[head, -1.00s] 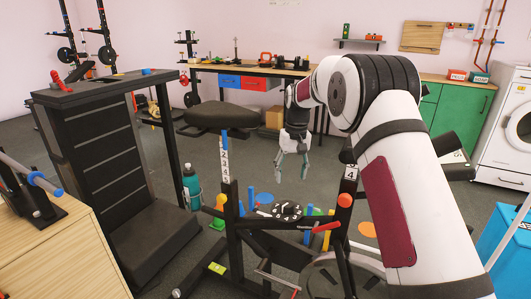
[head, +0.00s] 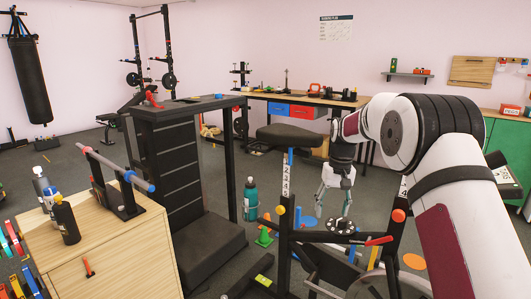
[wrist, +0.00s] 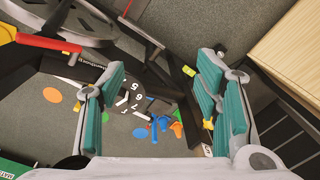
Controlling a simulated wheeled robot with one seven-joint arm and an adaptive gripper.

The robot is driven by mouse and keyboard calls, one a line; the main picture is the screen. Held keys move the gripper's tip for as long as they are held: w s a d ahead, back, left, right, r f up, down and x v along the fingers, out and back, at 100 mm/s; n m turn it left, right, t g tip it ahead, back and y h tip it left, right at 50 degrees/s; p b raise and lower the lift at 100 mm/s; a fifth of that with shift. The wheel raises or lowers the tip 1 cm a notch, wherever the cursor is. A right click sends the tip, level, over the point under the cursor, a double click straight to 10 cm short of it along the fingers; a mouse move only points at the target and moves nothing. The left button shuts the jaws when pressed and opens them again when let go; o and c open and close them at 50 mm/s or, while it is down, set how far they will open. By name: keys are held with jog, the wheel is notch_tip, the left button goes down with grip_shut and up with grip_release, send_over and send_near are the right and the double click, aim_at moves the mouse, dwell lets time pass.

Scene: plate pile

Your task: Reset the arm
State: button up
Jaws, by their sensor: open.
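My gripper (head: 333,203) hangs from my arm at the right in the head view, above the black frame of an exercise machine (head: 284,240). Its two fingers are spread apart and nothing is between them. In the wrist view the teal-padded fingers of my gripper (wrist: 162,100) stand wide apart. My arm reaches in from the lower right of the head view, bent at the elbow.
A wooden cabinet (head: 100,245) with bottles stands at the left, beside a tall black stand (head: 190,160). A teal bottle (head: 250,200) stands on the floor. A workbench (head: 290,97) runs along the back wall. An orange disc (head: 414,262) lies on the floor at the right.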

jog(key=s+r, duration=0.9)
jog(key=s, duration=0.3)
jog(key=s+r, duration=0.8)
jog(key=s, duration=0.5)
jog(key=s+f, duration=0.3)
jog(key=s, duration=1.1)
jog(key=s+f, duration=0.3)
jog(key=s, duration=1.1)
notch_tip(320, 180, up, 23)
jog(key=t+p, duration=0.4)
jog(key=p, duration=1.6)
jog(key=shift+w+a+h+p, duration=0.15)
jog(key=shift+a+h+p, duration=0.15)
jog(key=shift+p, duration=0.1)
jog(key=shift+d+f, duration=0.1)
jog(key=shift+d, duration=0.05)
